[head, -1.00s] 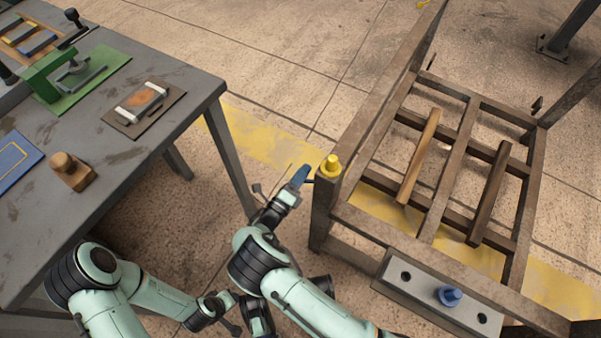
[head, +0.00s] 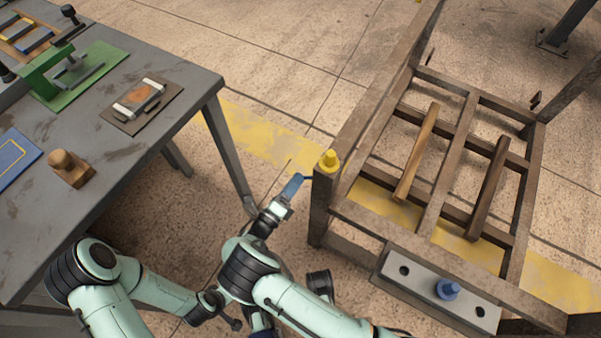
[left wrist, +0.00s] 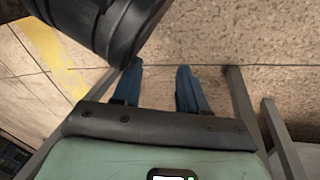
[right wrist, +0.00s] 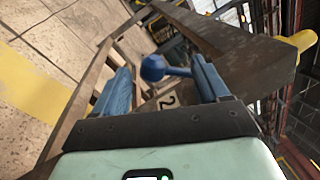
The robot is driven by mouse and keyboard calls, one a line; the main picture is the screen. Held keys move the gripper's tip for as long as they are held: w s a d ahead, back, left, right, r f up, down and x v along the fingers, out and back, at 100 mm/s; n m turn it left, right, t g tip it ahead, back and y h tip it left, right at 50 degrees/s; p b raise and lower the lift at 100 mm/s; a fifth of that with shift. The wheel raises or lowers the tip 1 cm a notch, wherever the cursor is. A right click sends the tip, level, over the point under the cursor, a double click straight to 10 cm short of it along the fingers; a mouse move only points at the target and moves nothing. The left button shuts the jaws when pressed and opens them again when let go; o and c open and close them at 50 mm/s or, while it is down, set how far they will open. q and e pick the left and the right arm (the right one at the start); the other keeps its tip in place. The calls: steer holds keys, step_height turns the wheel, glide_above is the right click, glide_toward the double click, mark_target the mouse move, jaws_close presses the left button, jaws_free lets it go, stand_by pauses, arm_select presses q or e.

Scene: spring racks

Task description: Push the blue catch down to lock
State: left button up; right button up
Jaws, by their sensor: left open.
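The blue catch (right wrist: 153,67) is a round knob on a short stem at the rack's corner post. In the right wrist view it shows between and just beyond the fingertips; I cannot tell whether they touch it. In the head view only a small blue bit of the catch (head: 308,178) shows left of the post. My right gripper (head: 295,183) is beside that post, its blue fingers (right wrist: 161,82) apart with nothing gripped. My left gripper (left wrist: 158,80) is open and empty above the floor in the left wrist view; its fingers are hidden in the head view.
The rack (head: 324,210) has a yellow knob (head: 329,162) on its corner post and a metal plate (head: 418,287) with a blue plunger (head: 447,289) at its front. A numbered label (right wrist: 168,101) is near the catch. A grey workbench (head: 150,160) stands left. Floor lies between them.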

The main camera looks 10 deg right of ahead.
arm_select(q)
steer(key=shift+s+a+f+b, duration=0.15)
steer(key=shift+s+f+b, duration=0.25)
steer(key=shift+s+f, duration=0.35)
arm_select(e)
steer(key=v, duration=0.8)
steer(key=shift+s+a, duration=0.2)
steer(key=shift+a, duration=0.1)
arm_select(q)
steer(key=shift+r, duration=0.1)
